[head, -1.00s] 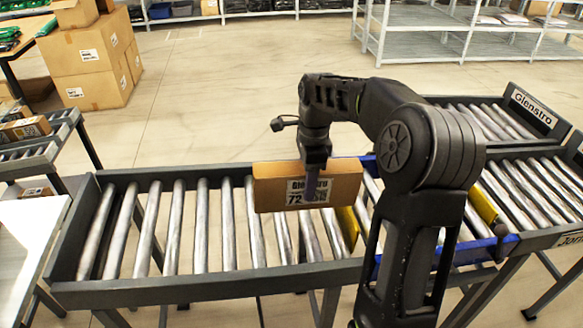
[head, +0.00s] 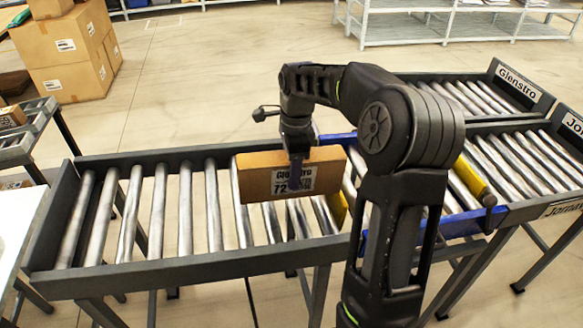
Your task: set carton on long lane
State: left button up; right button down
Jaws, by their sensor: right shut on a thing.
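A brown carton (head: 258,181) with a white label reading "Glenstro 72" is in the middle of the head view, over the roller lane (head: 185,215). My right gripper (head: 297,165) is shut on the carton from above, with one finger across its near face. I cannot tell whether the carton touches the rollers. Another lane with a "Glenstro" sign (head: 519,84) is at the back right. My left gripper is not in view.
A blue frame piece (head: 466,222) and a yellow bar (head: 472,180) cross the conveyor right of the carton. Signs beginning "Jo" mark the right lane. Stacked cartons (head: 67,58) stand back left. Rollers left of the carton are clear.

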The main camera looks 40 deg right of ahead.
jog(key=shift+w+a+f+b, duration=0.1)
jog(key=shift+f+b, duration=0.6)
jog(key=shift+f, duration=0.65)
jog(key=shift+a+f+b, duration=0.1)
jog(key=shift+f+b, duration=0.55)
jog(key=shift+f, duration=0.65)
jog(key=shift+c, duration=2.4)
grip_release()
notch_tip(320, 180, up, 8)
jog(key=shift+d, duration=0.25)
jog(key=shift+s+f, duration=0.15)
jog(key=shift+s, duration=0.05)
